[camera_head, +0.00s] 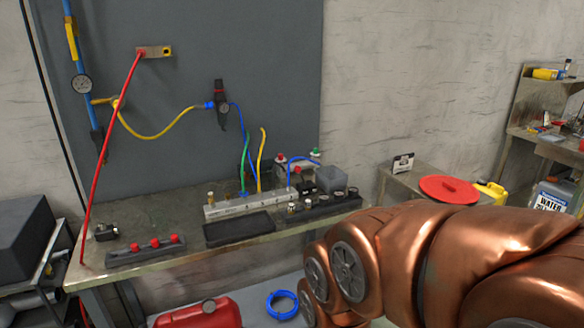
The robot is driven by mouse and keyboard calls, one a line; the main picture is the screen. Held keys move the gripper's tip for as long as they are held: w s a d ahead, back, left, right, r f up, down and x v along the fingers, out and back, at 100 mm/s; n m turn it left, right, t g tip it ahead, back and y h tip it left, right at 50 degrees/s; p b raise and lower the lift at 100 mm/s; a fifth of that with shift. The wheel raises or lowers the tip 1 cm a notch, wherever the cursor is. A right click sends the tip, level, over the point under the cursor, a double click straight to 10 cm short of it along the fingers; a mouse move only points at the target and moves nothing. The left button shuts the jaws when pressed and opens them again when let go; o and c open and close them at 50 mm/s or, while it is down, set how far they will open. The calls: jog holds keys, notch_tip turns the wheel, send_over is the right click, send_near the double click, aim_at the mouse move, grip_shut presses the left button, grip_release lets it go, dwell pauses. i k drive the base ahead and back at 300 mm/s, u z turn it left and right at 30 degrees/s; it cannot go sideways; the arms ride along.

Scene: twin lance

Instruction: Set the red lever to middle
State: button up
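I cannot make out for sure which thing is the red lever. A small box (296,172) at the back of the bench has red and green parts on top; they are too small to tell their position. A dark block with red knobs (155,243) lies at the bench's left front. A long red rod or hose (107,147) slants from a wall bracket (154,51) down to the bench's left edge. My copper arm fills the lower right, and my gripper is not in view.
The metal bench (170,212) carries a grey manifold (250,205) with coloured hoses, a black tray (238,229) and a row of fittings (322,205). A red tank (205,314) and blue hose coil (282,304) lie below. A red disc (448,189) is on the right table.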

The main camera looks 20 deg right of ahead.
aim_at(297, 169)
jog(key=u, duration=0.05)
jog(key=i, duration=1.65)
jog(key=z, duration=0.3)
